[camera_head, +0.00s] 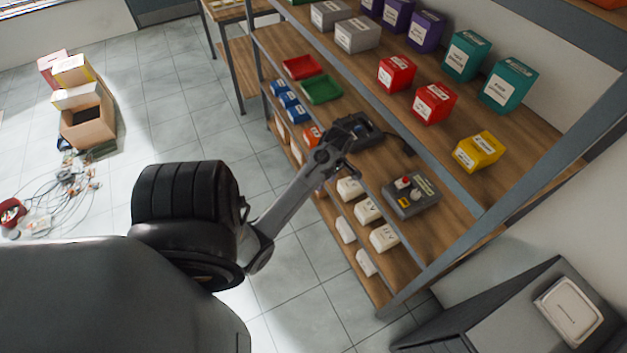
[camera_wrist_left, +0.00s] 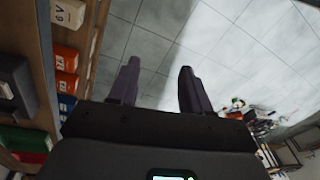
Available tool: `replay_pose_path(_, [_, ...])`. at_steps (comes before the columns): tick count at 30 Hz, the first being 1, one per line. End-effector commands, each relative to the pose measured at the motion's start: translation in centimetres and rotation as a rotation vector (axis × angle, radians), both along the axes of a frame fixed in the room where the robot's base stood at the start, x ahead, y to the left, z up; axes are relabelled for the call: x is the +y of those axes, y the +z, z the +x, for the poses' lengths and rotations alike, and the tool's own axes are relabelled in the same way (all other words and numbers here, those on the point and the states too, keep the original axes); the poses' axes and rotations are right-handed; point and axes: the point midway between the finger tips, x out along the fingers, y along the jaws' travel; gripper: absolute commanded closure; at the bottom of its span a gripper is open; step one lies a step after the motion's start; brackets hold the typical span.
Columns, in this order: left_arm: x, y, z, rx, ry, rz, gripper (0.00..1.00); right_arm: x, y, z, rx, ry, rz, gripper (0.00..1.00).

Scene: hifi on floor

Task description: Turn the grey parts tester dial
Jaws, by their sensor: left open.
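The grey parts tester (camera_head: 411,195) lies on the middle wooden shelf, right of centre in the head view. It is a grey box with red and white round parts and a yellow patch on top; which one is the dial is too small to tell. My left gripper (camera_head: 340,137) is at the shelf's front edge, up and left of the tester and apart from it. In the left wrist view the left gripper (camera_wrist_left: 157,88) shows two dark fingers spread apart with nothing between them. The tester is not clearly visible there. My right gripper is not in view.
A dark device (camera_head: 365,132) sits on the shelf close by my left gripper. Red (camera_head: 302,67) and green (camera_head: 321,89) trays lie further along. A slanted rack post (camera_head: 520,190) stands right of the tester. Floor cables (camera_head: 62,195) lie far left.

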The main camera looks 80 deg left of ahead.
Motion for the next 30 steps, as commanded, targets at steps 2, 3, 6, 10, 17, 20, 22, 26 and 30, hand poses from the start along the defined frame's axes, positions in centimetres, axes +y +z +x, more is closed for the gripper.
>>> replay_pose_path(2, [-0.3, 0.2, -0.1, 0.008, -0.021, 0.006, 0.52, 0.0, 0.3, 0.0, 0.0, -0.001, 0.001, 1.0])
replay_pose_path(3, [-0.4, 0.2, -0.1, 0.011, -0.028, 0.009, 0.52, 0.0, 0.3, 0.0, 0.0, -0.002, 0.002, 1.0])
replay_pose_path(6, [-0.6, 0.2, -0.2, 0.017, -0.043, 0.013, 0.52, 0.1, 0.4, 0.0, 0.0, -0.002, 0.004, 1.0])
replay_pose_path(10, [-0.7, 0.2, -0.2, 0.018, -0.049, 0.015, 0.52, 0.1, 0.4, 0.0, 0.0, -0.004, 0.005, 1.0])
replay_pose_path(17, [-0.7, 0.2, -0.2, 0.018, -0.049, 0.015, 0.52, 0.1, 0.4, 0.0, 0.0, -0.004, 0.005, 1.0])
replay_pose_path(20, [-0.7, 0.2, -0.2, 0.018, -0.049, 0.015, 0.52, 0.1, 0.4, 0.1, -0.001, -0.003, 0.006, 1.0])
replay_pose_path(22, [-0.7, 0.2, -0.3, 0.02, -0.048, 0.015, 0.52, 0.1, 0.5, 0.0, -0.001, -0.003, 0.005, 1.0])
replay_pose_path(26, [-0.8, 0.1, -1.8, 0.054, -0.05, 0.013, 0.52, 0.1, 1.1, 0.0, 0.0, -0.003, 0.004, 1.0])
replay_pose_path(30, [-3.4, 0.2, -4.0, 0.146, -0.153, 0.017, 0.52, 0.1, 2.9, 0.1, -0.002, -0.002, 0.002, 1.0])
